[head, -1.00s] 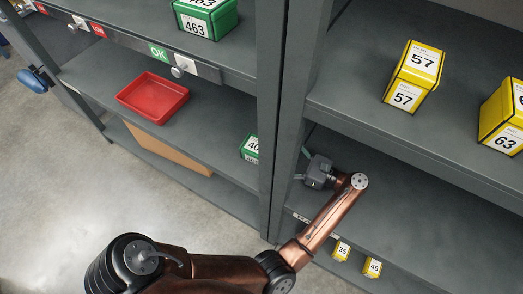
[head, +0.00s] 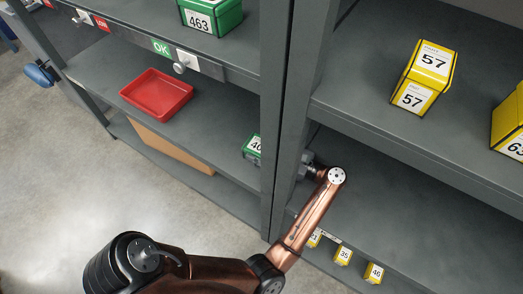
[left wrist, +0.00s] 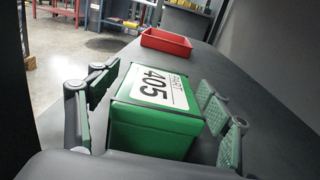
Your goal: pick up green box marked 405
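The green box marked 405 (left wrist: 153,110) sits on a grey shelf, its white label facing up in the left wrist view. In the head view only part of this green box (head: 253,148) shows beside the shelf upright. My left gripper (left wrist: 158,112) is open, with one green-padded finger on each side of the box and visible gaps between pads and box. In the head view the left gripper is mostly hidden behind the upright, at the end of my copper arm. My right gripper is not in view.
A red tray (head: 157,93) stands farther along the same shelf, and also shows in the left wrist view (left wrist: 166,42). A grey upright (head: 287,120) stands close to my left wrist. A green box marked 463 (head: 211,17) and a yellow box marked 57 (head: 423,78) sit on higher shelves.

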